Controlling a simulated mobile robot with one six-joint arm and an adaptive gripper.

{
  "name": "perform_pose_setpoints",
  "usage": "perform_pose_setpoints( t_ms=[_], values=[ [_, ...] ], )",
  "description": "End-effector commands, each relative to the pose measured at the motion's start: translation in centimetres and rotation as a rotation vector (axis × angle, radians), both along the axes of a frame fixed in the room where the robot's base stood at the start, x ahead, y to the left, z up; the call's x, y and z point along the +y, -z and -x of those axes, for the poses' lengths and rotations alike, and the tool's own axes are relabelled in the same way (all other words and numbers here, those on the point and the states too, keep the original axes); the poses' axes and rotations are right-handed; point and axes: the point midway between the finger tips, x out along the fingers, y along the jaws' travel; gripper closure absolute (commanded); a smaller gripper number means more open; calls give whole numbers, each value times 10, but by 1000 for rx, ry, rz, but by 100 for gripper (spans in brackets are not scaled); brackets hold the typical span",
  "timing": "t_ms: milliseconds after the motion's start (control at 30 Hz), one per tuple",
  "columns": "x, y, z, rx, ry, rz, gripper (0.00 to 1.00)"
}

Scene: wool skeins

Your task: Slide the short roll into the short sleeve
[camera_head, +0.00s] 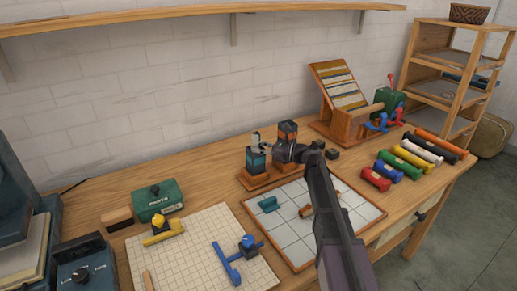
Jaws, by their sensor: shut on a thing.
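My gripper (257,147) is at the end of my dark arm, low over a teal upright piece (257,162) on a small wooden base. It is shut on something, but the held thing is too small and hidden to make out. A taller dark piece with orange parts (288,130) stands just behind my wrist, partly covered by it. I cannot tell for sure which of these is the short sleeve. A teal piece (268,204) and a brown roll (305,211) lie on the white gridded board (283,233), below my gripper.
Several coloured rolls, red (376,179) to orange (441,142), lie at the right. A wooden stand with a striped panel (340,85) is at the back. A green box (157,200) and a cream grid mat (180,265) with blue and yellow tools are at the left.

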Motion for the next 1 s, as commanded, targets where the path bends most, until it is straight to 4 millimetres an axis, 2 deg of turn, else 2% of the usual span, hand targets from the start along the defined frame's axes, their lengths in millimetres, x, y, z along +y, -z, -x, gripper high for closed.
perform_pose_setpoints(
  t_ms=[33,533,567,600,667,1000],
  values=[
    [1,14,5,5,-9,38,93],
    [2,18,8,9,-14,37,92],
    [2,18,8,9,-14,37,43],
    [2,19,8,9,-14,37,31],
    [2,19,8,9,-13,37,14],
    [-1,19,7,9,-10,37,12]
  ],
)
